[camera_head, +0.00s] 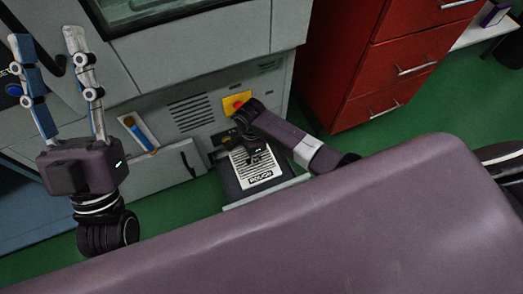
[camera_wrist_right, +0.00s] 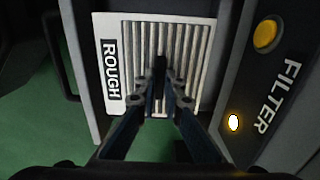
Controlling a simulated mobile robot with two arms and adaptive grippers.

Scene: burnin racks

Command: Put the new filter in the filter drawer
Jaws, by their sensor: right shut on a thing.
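The filter (camera_head: 262,178) is a white pleated panel with a black ROUGH label. It lies over the pulled-out dark filter drawer (camera_head: 227,183), low on the machine. In the right wrist view the filter (camera_wrist_right: 195,45) sits between the drawer's grey side wall (camera_wrist_right: 84,60) and the panel marked FILTER (camera_wrist_right: 275,95). I cannot tell whether it rests on the drawer floor. My right gripper (camera_wrist_right: 160,75) is shut on the filter near its middle; its fingers hide part of the pleats. My left gripper (camera_head: 47,38) is open and empty, fingers up, away from the drawer.
The FILTER panel has a yellow button (camera_wrist_right: 265,34) and a lit lamp (camera_wrist_right: 234,122). A red knob on a yellow plate (camera_head: 237,103) sits above the drawer. A red drawer cabinet (camera_head: 370,75) stands to the right. Green floor (camera_head: 180,200) is free around the drawer.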

